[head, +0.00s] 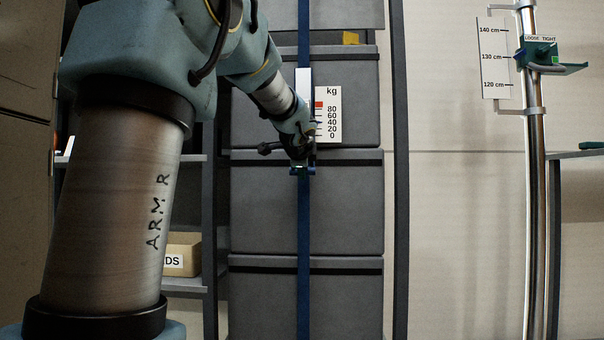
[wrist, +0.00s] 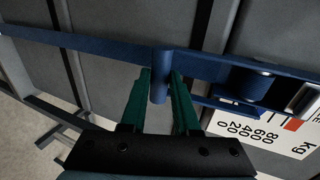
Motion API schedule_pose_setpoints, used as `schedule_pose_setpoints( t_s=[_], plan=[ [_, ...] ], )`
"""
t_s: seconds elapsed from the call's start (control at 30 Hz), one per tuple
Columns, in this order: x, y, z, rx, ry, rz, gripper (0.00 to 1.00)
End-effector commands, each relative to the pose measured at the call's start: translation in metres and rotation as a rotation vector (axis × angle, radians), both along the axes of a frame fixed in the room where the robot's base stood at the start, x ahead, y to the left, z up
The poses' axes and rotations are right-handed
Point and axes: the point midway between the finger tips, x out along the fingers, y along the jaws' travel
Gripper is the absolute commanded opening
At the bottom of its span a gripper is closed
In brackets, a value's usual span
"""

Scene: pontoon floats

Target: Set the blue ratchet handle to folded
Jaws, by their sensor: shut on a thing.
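A blue ratchet handle (wrist: 159,90) shows in the wrist view as a short round bar standing out from a flat blue lever. My gripper (wrist: 160,78), with green fingers, is shut on this bar. In the head view my gripper (head: 301,169) is at the blue strap (head: 304,215), just below the kg scale, and the handle is mostly hidden by it. The blue strap (wrist: 85,43) also crosses the wrist view. A white scale (head: 329,115) marked in kg, with a red mark near its top, stands beside the ratchet.
Grey stacked boxes (head: 345,210) stand behind the strap, between dark uprights. To the right, a chrome pole (head: 535,200) carries a green clamp (head: 541,55) and a cm scale (head: 493,60). Shelves with a cardboard box (head: 184,250) are at left, partly behind my arm.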

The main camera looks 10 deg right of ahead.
Motion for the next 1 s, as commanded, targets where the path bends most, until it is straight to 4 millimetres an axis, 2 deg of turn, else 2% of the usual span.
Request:
schedule_pose_setpoints(
  t_s=[0.03,0.4,0.43,0.67,0.7,1.0],
  plan=[
    [0.0006,0.0007,-0.0086,0.006,0.013,0.004,0.0],
    [0.0006,0.0008,-0.0101,0.009,0.017,0.005,0.0],
    [0.0006,0.0008,-0.0101,0.009,0.017,0.005,0.3],
    [0.0007,0.0008,-0.0075,0.006,0.012,0.005,0.56],
    [0.0007,0.0007,-0.0068,0.006,0.011,0.004,0.58],
    [-0.0027,0.0008,-0.0025,0.003,0.007,0.002,0.58]
  ],
)
